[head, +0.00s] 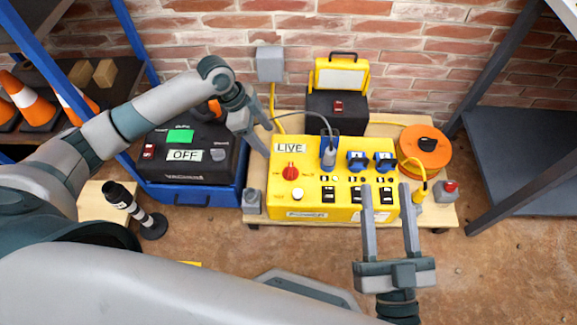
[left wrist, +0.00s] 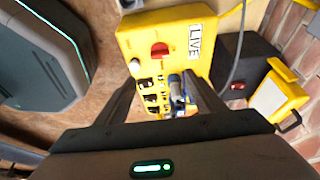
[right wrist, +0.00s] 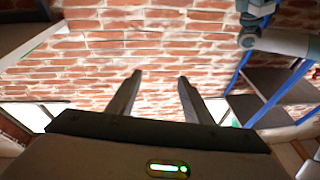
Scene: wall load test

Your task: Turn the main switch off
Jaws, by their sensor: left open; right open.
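The yellow power box (head: 333,200) stands on a low wooden board and carries a "LIVE" label (head: 290,148). Its red main switch knob (head: 290,173) sits on the upper left of the panel; it also shows in the left wrist view (left wrist: 160,49). My left gripper (head: 268,140) is open and empty, just above and left of the power box, apart from the red knob. In the left wrist view its fingers (left wrist: 160,85) straddle part of the box's picture. My right gripper (head: 388,188) is open and empty over the box's front right part. In the right wrist view its fingers (right wrist: 158,78) point at the brick wall.
A black unit labelled "OFF" (head: 205,168) sits in a blue tray at the left. A yellow work lamp (head: 341,76), an orange cable reel (head: 424,152) and a red-button post (head: 447,190) stand around the box.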

